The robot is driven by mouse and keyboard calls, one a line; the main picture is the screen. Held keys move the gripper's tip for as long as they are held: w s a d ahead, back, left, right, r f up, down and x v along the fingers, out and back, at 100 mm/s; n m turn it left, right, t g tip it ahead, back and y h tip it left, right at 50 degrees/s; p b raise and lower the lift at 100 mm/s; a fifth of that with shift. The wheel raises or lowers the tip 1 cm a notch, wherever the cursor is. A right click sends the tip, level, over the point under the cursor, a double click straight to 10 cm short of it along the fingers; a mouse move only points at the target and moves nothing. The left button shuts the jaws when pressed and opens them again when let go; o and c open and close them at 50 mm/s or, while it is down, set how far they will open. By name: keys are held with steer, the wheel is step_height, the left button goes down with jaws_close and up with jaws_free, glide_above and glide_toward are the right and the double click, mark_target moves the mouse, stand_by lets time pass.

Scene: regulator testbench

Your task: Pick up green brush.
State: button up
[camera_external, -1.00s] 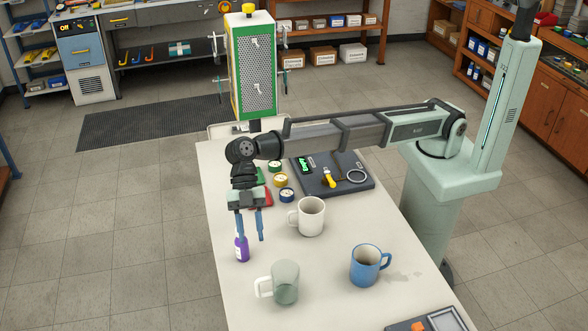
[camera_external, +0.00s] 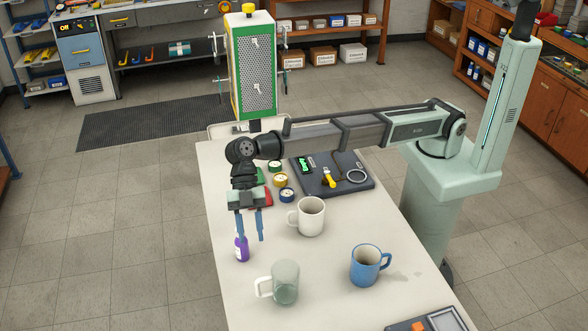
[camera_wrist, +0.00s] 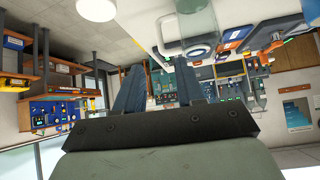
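My gripper (camera_external: 250,231) hangs over the left edge of the white table with its two blue fingers apart and nothing between them. The spread fingers also show in the wrist view (camera_wrist: 160,88). A small bright green item (camera_external: 305,165) lies on the dark tray (camera_external: 352,186) further back; it may be the green brush, but it is too small to tell. Beside it on the tray lies a yellow-ended tool (camera_external: 328,179). The gripper is in front and to the left of the tray, well apart from it.
A purple bottle (camera_external: 242,248) stands close by the left fingertip. White (camera_external: 311,217), grey-green (camera_external: 286,284) and blue (camera_external: 365,266) mugs stand on the table (camera_external: 235,290). Several round gauges, one yellow (camera_external: 281,180), sit left of the tray. Another tray (camera_external: 446,320) is at the front right.

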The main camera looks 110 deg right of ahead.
steer(key=o, duration=0.4)
steer(key=shift+o, duration=0.2)
steer(key=w+d+r+m+t, duration=0.1)
steer(key=w+d, duration=0.2)
steer(key=d, duration=0.5)
steer(key=w+d+r+m+t, duration=0.1)
steer(key=w+d, duration=0.1)
steer(key=d, duration=0.5)
steer(key=s+d+r+m+t+h, duration=0.1)
steer(key=d+h, duration=0.1)
steer(key=d, duration=1.2)
steer(key=s+d+r+m+h, duration=0.1)
steer(key=d+m+h, duration=0.1)
steer(key=d, duration=1.1)
steer(key=s+d+f+n+g+h, duration=0.1)
steer(key=s+d+f+g+h, duration=0.3)
steer(key=s+d, duration=0.45)
steer(key=shift+h, duration=0.5)
steer(key=shift+s+a+f, duration=0.1)
steer(key=shift+s+f, duration=0.05)
steer(key=shift+f, duration=2.9)
steer(key=shift+s+a+f, duration=0.1)
steer(key=shift+s+f, duration=0.05)
steer(key=shift+f, duration=2.85)
